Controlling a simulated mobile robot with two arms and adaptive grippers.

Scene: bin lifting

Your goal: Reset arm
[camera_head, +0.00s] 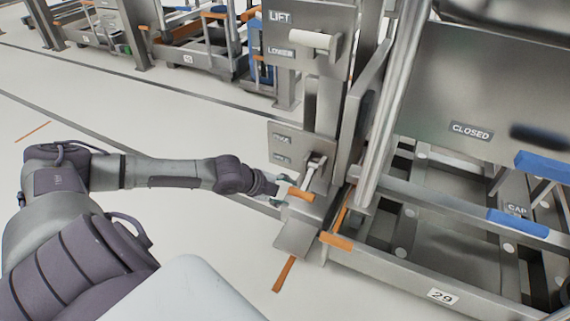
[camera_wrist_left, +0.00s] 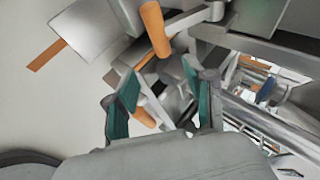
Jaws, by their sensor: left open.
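My left gripper (camera_head: 277,188) is at the end of my left arm, at the lower part of the steel lift station. In the left wrist view its two teal-padded fingers (camera_wrist_left: 158,85) are spread apart with nothing held between them. A lever with an orange handle (camera_head: 300,194) is right beside the fingertips; an orange cylinder handle (camera_wrist_left: 155,28) shows beyond the fingers in the left wrist view. A pale lever (camera_head: 314,166) sits just above it on a small labelled panel (camera_head: 288,140). My right gripper is in neither view.
A panel marked LIFT and LOWER (camera_head: 290,70) with a pale grip (camera_head: 310,39) stands above. A large metal bin frame (camera_head: 440,285) labelled 29 and CLOSED fills the right. Other carts (camera_head: 190,55) stand at the back. White floor (camera_head: 180,115) is open at left.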

